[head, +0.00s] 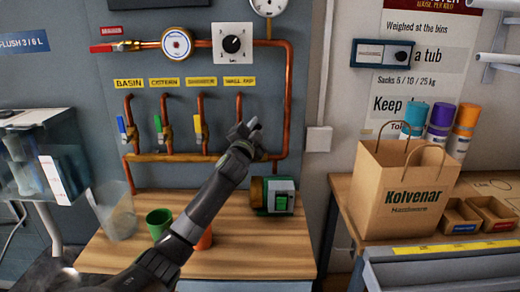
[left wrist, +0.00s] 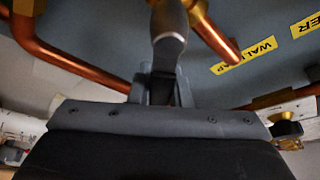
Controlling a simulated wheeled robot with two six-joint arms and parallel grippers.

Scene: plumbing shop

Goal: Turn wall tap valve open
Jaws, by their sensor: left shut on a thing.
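The wall tap valve sits on the fourth copper pipe, under the yellow WALL TAP label (head: 239,82); my left gripper hides most of it in the head view. In the left wrist view a grey lever handle (left wrist: 169,35) runs down between the fingers of my left gripper (left wrist: 162,88), beside the WALL TAP label (left wrist: 244,55). The gripper is shut on this handle. In the head view my left gripper (head: 246,131) is up against the pipework at the right end of the valve row. My right gripper is in neither view.
Blue (head: 122,127), green (head: 158,128) and yellow (head: 198,127) handles stand left of my gripper. A brass manifold (head: 165,157) runs below. A green pump (head: 280,196), green cup (head: 158,222) and orange cup (head: 205,239) stand on the wooden bench (head: 250,250).

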